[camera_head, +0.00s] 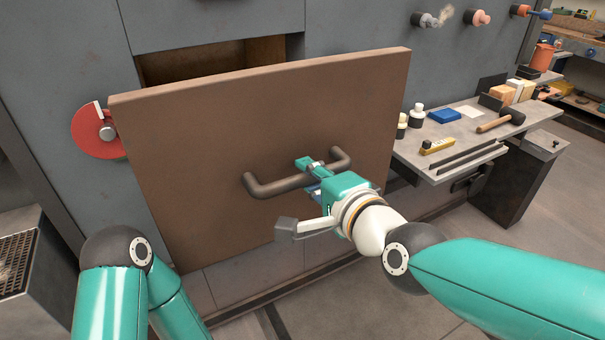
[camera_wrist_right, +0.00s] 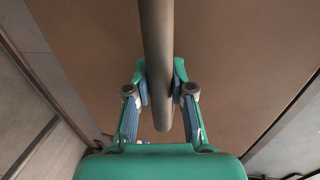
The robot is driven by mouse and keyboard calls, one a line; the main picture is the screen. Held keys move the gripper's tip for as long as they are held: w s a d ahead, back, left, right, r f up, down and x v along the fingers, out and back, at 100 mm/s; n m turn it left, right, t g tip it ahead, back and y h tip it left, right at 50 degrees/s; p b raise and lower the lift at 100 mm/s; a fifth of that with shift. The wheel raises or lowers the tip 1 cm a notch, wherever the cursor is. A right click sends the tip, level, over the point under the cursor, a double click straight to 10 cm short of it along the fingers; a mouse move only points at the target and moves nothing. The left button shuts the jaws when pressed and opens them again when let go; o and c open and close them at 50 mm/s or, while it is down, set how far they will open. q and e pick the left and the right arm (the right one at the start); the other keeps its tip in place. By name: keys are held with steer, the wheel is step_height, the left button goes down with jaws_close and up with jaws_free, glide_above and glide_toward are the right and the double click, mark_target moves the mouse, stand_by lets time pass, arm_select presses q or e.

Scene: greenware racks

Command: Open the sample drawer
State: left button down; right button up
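The sample drawer has a large brown front panel (camera_head: 200,140) that stands out from the grey cabinet. Behind its top edge a dark brown opening (camera_head: 210,62) shows in the cabinet face. A dark bar handle (camera_head: 275,186) is fixed across the panel. My right gripper (camera_head: 312,172) is at the right part of the handle. In the right wrist view, its two fingers (camera_wrist_right: 160,88) lie on either side of the handle bar (camera_wrist_right: 157,40), pads against it. My left arm shows at the lower left, but its gripper is out of view.
A red disc (camera_head: 97,130) is on the cabinet, left of the panel. Several knobs (camera_head: 478,18) stick out above. The floor before the panel looks clear.

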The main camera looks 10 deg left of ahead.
steer(key=o, duration=0.4)
steer(key=shift+a+f, duration=0.1)
steer(key=shift+f, duration=0.1)
steer(key=shift+r, duration=0.1)
steer(key=v, duration=1.2)
steer(key=shift+w, duration=0.1)
